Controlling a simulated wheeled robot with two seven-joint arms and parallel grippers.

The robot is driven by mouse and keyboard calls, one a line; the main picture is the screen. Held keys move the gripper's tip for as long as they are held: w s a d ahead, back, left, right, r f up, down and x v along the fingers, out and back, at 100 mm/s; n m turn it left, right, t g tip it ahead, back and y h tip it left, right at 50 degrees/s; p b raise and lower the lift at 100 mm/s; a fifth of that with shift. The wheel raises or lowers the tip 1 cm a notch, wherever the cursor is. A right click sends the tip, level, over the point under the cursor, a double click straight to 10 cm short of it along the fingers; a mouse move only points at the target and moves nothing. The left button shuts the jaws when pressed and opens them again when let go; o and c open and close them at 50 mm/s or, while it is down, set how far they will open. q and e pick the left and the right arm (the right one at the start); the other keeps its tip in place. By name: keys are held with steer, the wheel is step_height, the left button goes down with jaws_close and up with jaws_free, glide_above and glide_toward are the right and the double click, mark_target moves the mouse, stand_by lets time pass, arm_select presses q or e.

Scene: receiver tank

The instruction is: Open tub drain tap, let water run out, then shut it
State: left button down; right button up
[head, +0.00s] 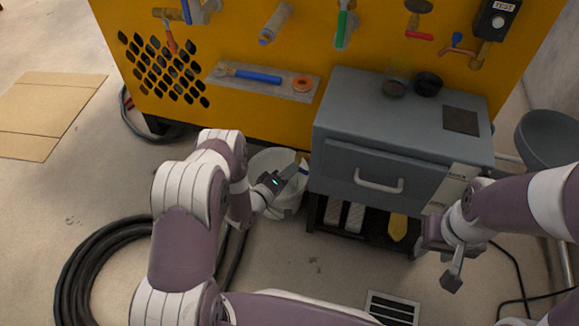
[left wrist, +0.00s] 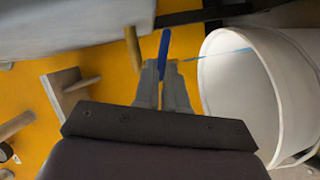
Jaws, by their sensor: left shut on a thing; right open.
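The tap's blue lever handle (left wrist: 164,48) stands up between the fingertips of my left gripper (left wrist: 163,72) in the left wrist view. That gripper is shut on it. A brass-coloured pipe (left wrist: 132,48) shows beside it. A thin blue streak of water (left wrist: 222,53) runs from near the fingertips to the mouth of a white bucket (left wrist: 218,85). In the head view the bucket (head: 292,199) stands under my left gripper (head: 290,173), and the tap body is mostly hidden.
The yellow panel (head: 240,35) carries several other taps and a shelf (head: 222,83). The grey cabinet (head: 345,135) stands right of the bucket, with jars on top. A black hose (head: 85,265) lies coiled on the floor at left. A floor drain grate (head: 392,308) lies in front.

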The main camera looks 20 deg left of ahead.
arm_select(q)
steer(key=shift+d+r+m+g+y+p, duration=0.15)
steer(key=shift+m+g+y+p, duration=0.15)
steer(key=shift+m+y+p, duration=0.75)
steer(key=shift+d+r+m+g+y+p, duration=0.15)
steer(key=shift+m+g+y+p, duration=0.25)
steer(key=shift+m+p, duration=1.25)
steer(key=shift+m, duration=0.3)
steer(key=c, duration=1.2)
jaws_free()
steer(key=shift+a, duration=0.1)
steer(key=p+v, duration=0.5)
steer(key=v, duration=0.7)
steer(key=shift+s+p, duration=0.3)
steer(key=shift+s, duration=0.1)
